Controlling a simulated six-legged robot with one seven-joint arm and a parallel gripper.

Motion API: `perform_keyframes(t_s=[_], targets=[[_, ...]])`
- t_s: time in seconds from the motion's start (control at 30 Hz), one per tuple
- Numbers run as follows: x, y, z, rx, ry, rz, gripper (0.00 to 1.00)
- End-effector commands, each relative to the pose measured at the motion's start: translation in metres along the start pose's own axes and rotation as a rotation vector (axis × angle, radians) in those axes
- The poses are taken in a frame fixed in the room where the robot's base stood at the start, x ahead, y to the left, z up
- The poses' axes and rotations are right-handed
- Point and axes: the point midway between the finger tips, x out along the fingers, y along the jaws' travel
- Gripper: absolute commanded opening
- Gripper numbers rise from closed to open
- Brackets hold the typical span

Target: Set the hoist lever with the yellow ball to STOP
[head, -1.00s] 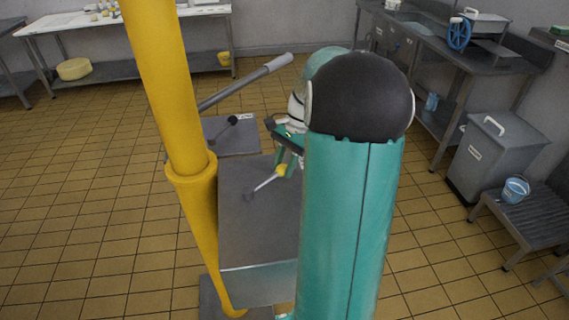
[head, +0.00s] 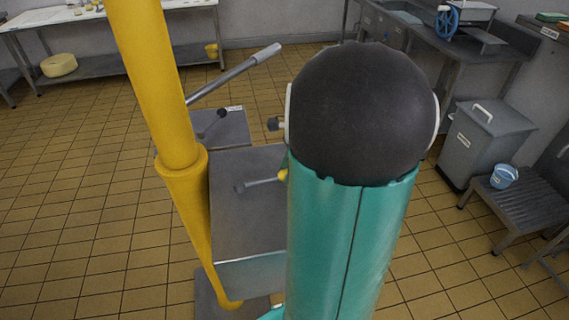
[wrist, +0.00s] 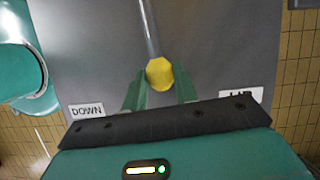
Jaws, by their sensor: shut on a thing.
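The hoist lever is a grey rod (wrist: 148,28) with a yellow ball (wrist: 160,74) at its end. In the wrist view my gripper (wrist: 160,90) has its green fingers on either side of the ball, shut on it. A DOWN label (wrist: 87,110) is left of the ball and an UP label (wrist: 242,95) right of it, partly covered; the ball is between them. No STOP label shows. In the head view the lever (head: 262,183) points right from its pivot on the grey box (head: 245,215); my arm hides my gripper and most of the ball.
A thick yellow post (head: 160,90) stands left of the box. Behind it are a lever with a black ball (head: 222,112) on another grey panel and a long grey handle (head: 265,55). A grey bin (head: 485,140) and a low stand (head: 520,205) are at right. Tiled floor at left is open.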

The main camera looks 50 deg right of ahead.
Motion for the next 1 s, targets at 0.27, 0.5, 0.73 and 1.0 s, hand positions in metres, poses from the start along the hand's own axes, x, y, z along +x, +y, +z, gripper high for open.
perform_keyframes(t_s=[0.27, 0.5, 0.73, 1.0], targets=[[-0.0002, 0.0104, 0.0012, 0.072, 0.001, -0.030, 0.00], [0.0000, 0.0111, 0.0010, 0.081, 0.002, -0.034, 0.00], [0.0000, 0.0109, 0.0011, 0.080, 0.002, -0.034, 0.39], [0.0000, 0.0109, 0.0009, 0.080, 0.002, -0.034, 0.50]])
